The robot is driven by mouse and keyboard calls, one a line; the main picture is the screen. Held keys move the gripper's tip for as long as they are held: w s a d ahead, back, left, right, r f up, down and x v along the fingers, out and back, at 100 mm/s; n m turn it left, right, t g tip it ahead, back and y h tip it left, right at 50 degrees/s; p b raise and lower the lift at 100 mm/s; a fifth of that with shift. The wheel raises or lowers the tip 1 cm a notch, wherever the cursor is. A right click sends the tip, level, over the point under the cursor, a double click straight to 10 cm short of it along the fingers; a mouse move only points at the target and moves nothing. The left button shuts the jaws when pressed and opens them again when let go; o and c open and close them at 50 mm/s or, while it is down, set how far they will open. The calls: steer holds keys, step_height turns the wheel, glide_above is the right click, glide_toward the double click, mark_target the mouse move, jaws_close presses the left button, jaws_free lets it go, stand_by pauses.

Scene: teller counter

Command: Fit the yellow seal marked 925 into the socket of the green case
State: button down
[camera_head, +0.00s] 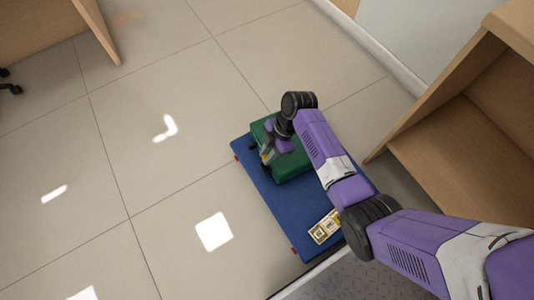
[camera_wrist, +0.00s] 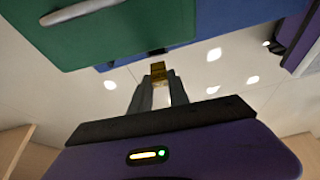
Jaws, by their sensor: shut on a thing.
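The green case (camera_head: 293,166) lies on a blue mat (camera_head: 268,193), partly hidden behind my arm. In the wrist view the green case (camera_wrist: 110,40) fills the upper left, with a pale metal bar on it. My gripper (camera_head: 266,156) is beside the left edge of the case. In the wrist view my gripper (camera_wrist: 158,88) is shut on a small yellow-brown block, which I take as the yellow seal (camera_wrist: 158,68). Its marking cannot be read. The socket of the case cannot be made out, and I cannot tell whether the seal touches the case.
A wooden cabinet (camera_head: 450,150) stands at the right, close to my arm. The tiled floor (camera_head: 150,140) left of the mat is clear. A wooden desk (camera_head: 50,25) is at the top left.

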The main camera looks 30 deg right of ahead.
steer(key=shift+f+b, duration=1.8)
steer(key=shift+f, duration=0.05)
steer(key=shift+r, duration=0.1)
steer(key=shift+p, duration=0.5)
steer(key=shift+d+f+b, duration=0.1)
steer(key=shift+f+b, duration=0.3)
steer(key=shift+f, duration=0.7)
stand_by(2.4)
steer(key=c, duration=1.2)
jaws_free()
steer(key=shift+o, duration=0.3)
steer(key=o, duration=0.3)
steer(key=shift+o, duration=0.2)
